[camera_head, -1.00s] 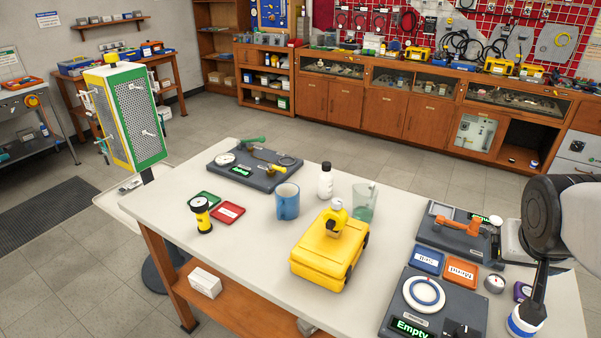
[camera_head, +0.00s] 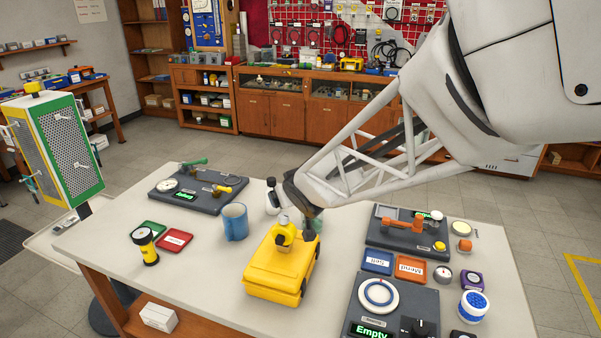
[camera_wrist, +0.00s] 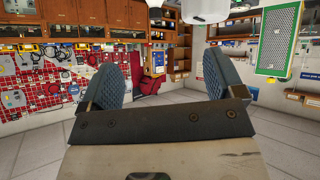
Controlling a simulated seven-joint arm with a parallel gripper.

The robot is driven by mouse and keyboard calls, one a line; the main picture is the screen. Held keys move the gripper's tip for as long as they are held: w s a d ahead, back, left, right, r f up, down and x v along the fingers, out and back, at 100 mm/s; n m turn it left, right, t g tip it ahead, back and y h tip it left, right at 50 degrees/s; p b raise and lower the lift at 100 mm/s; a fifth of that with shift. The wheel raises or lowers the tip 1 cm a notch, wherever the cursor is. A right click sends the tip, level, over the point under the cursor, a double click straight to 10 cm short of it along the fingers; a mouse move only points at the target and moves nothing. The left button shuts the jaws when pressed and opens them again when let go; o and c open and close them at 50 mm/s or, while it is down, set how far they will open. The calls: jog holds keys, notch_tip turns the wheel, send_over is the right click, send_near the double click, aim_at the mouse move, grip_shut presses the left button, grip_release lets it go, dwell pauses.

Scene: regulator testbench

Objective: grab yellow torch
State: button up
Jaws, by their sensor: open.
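The yellow torch (camera_head: 145,245), yellow with black bands, stands upright on the left part of the white table (camera_head: 200,270), beside the red and green trays. My gripper (camera_wrist: 158,80) is open in the wrist view, its two blue-grey pads wide apart with nothing between them. In the head view my arm reaches in from the upper right, and its dark end is above the middle of the table, well to the right of the torch. Finger detail is unclear there. The torch cannot be made out in the wrist view.
A blue mug (camera_head: 235,222) and yellow case (camera_head: 275,275), with a yellow item (camera_head: 284,232) on top, stand between my arm's end and the torch. A white bottle (camera_head: 272,205) is partly hidden by my arm. The red tray (camera_head: 174,241) lies right of the torch.

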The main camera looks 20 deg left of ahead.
jog(key=s+a+f+n+g+y, duration=0.1)
jog(key=s+a+f+n+y, duration=0.15)
jog(key=a, duration=0.65)
jog(key=s+a+f+n+g+y, duration=0.1)
jog(key=s+a+f+g+y, duration=0.15)
jog(key=a, duration=0.75)
jog(key=n+g+y, duration=0.2)
jog(key=n+g, duration=0.1)
jog(key=n, duration=0.1)
send_near(145, 234)
jog(key=a, duration=0.4)
jog(key=shift+w+d+f+m, duration=0.1)
jog(key=shift+w+f+m, duration=0.15)
jog(key=shift+f, duration=0.25)
jog(key=shift+x, duration=1.25)
jog(key=shift+f, duration=0.1)
jog(key=shift+x, duration=2.55)
jog(key=shift+f, duration=0.15)
jog(key=shift+c, duration=0.5)
jog(key=c, duration=1.4)
